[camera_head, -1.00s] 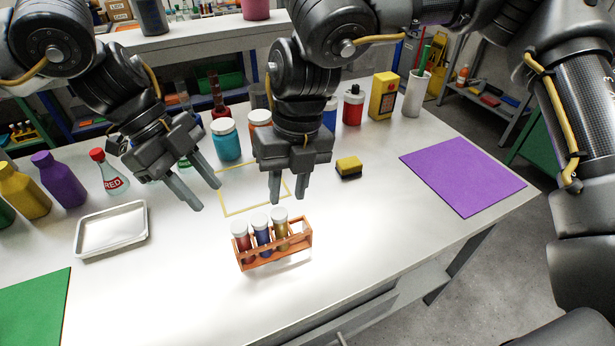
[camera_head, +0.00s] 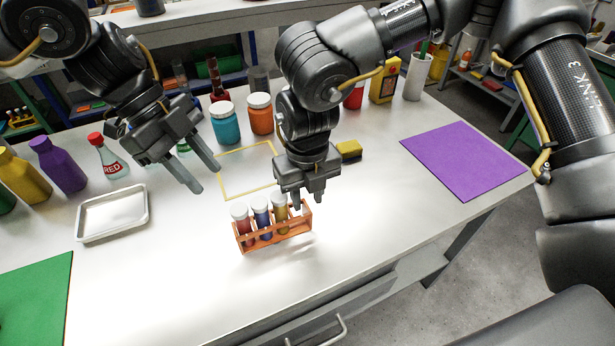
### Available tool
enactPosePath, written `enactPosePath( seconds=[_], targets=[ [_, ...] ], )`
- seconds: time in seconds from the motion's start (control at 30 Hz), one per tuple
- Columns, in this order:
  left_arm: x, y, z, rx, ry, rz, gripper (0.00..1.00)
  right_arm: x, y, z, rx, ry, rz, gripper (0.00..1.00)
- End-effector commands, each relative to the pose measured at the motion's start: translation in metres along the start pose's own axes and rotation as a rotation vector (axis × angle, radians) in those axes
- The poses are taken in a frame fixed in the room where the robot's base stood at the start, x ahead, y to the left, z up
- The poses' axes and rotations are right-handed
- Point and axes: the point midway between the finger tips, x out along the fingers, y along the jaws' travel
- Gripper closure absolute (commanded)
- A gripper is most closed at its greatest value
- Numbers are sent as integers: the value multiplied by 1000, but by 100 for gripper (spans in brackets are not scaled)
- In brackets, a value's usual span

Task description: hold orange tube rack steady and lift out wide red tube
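The orange tube rack (camera_head: 275,241) stands on the white table and holds three white-capped tubes in a row. The red tube (camera_head: 242,225) is at its left end, the blue tube (camera_head: 263,221) in the middle, the yellow tube (camera_head: 281,212) to the right. My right gripper (camera_head: 307,203) points down at the rack's right end, fingers apart; its tips are close to the end wall, and I cannot tell whether they touch it. My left gripper (camera_head: 206,180) is open and empty, above the table, up and left of the red tube.
A metal tray (camera_head: 113,214) lies left of the rack. A yellow outlined square (camera_head: 232,193) is marked behind it. Jars, bottles and a yellow sponge (camera_head: 349,149) stand farther back. A purple mat (camera_head: 465,165) is at right, a green mat (camera_head: 38,300) at left. The table before the rack is clear.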

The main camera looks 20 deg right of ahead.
Motion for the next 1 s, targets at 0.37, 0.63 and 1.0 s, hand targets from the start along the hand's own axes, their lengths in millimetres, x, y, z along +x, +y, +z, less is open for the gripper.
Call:
enactPosePath(
  seconds=[0.37,0.63,1.0],
  targets=[
    [0,0,0,0,0,0,64,20,0,0,1,-1,1,69],
    [0,0,0,0,0,0,64,19,0,0,1,-1,1,84],
    [0,0,0,0,0,0,64,19,0,0,1,-1,1,100]
  ],
)
